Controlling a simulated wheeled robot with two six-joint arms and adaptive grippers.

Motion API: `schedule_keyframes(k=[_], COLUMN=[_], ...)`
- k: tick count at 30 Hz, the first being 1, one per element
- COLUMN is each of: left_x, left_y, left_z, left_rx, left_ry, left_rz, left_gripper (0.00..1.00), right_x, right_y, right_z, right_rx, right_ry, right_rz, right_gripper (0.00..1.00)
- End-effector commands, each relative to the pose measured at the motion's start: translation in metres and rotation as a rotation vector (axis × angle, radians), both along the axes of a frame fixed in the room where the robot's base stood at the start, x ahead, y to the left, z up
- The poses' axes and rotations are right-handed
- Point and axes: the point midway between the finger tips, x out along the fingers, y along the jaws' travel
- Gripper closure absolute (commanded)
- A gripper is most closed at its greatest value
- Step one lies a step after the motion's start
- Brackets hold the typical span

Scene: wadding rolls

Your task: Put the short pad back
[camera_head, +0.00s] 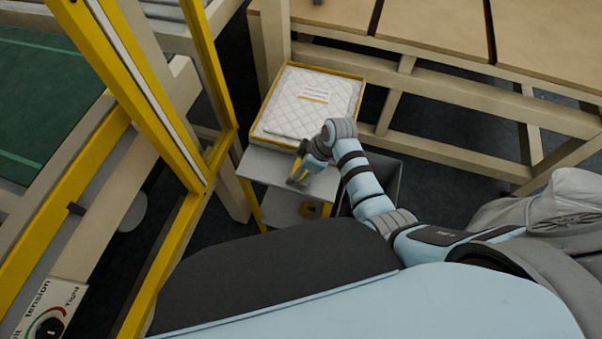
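White quilted padding (288,112) lies flat in a shallow yellow-edged tray (354,107). A smaller piece with pale yellow stripes shows on top of it; I cannot tell whether this is the short pad. My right gripper (298,181) points down and left, just in front of the tray and over a grey shelf top. No pad shows in it, but it is too small to tell whether its fingers are open or shut. My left gripper is not in view.
The tray stands on a small grey stand (262,165) with a lower shelf. A yellow frame post (150,85) rises on the left, beside a green-topped machine (45,95). A wooden bench (430,25) stands behind. A dark open bin (385,172) sits right of the stand.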

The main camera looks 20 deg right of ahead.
Motion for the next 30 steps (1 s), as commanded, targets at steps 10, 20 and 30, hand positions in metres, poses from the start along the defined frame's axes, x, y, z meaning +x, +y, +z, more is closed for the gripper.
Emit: schedule_keyframes(k=[10,20,30], left_x=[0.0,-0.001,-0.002], left_y=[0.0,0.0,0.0], left_z=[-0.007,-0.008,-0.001], left_rx=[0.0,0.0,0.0], left_ry=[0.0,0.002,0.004], left_rz=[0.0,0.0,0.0], left_gripper=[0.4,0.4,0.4], right_x=[0.0,0.0,-0.001], right_y=[0.0,0.0,-0.003], right_z=[-0.016,-0.018,-0.007], right_rx=[0.0,0.0,-0.001], right_ry=[-0.001,0.0,-0.002], right_rz=[0.0,0.0,-0.001], right_gripper=[0.63,0.21,0.21])
